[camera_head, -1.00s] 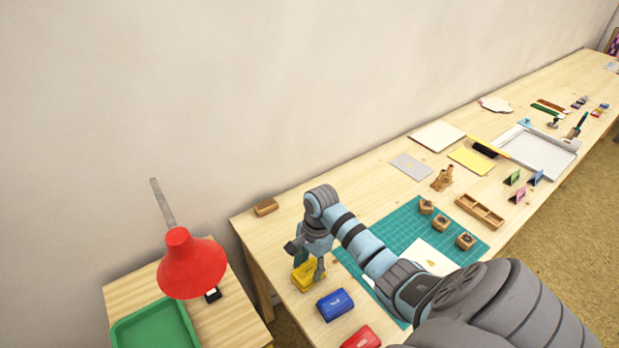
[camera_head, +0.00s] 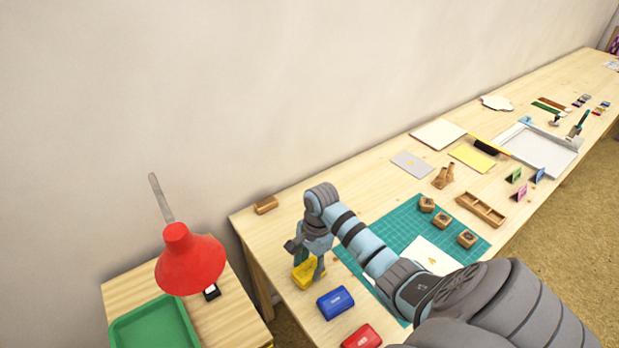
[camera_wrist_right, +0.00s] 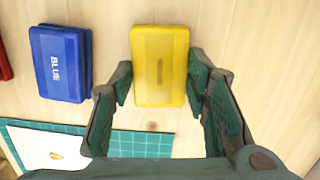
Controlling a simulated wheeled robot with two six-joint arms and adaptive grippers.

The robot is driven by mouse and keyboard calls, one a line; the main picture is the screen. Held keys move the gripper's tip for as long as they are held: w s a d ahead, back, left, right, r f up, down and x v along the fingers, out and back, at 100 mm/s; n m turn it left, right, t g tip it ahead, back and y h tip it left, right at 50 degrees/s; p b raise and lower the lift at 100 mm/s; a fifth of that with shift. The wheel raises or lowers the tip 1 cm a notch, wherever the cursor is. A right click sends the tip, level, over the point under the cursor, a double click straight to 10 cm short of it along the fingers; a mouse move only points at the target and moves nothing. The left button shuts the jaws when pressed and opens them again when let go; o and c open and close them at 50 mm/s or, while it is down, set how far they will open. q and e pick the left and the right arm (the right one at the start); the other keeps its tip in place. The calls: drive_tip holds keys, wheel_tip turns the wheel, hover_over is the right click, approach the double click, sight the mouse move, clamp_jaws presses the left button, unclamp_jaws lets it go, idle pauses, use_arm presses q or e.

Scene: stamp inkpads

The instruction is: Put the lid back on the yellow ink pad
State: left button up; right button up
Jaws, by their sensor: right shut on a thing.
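The yellow ink pad (camera_head: 305,275) is on the table near its left end, partly hidden by my right gripper (camera_head: 309,264) in the head view. In the right wrist view, its smooth yellow lid (camera_wrist_right: 160,65) faces the camera and hides what lies under it. I cannot tell whether the lid sits flush. My right gripper (camera_wrist_right: 168,85) is shut on the yellow lid, one finger at each long side. My left gripper is not in view.
A blue ink pad (camera_head: 335,302) lies beside the yellow one, also seen in the wrist view (camera_wrist_right: 60,63). A red ink pad (camera_head: 362,337) lies nearer the front. A green cutting mat (camera_head: 400,222) lies to the right. A wooden block (camera_head: 266,205) is behind.

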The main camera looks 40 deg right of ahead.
drive_tip(key=shift+f+b, duration=0.3)
drive_tip(key=shift+b, duration=0.25)
idle(0.6)
drive_tip(key=o, duration=0.9)
drive_tip(key=o, duration=0.4)
drive_tip(key=shift+r, duration=0.2)
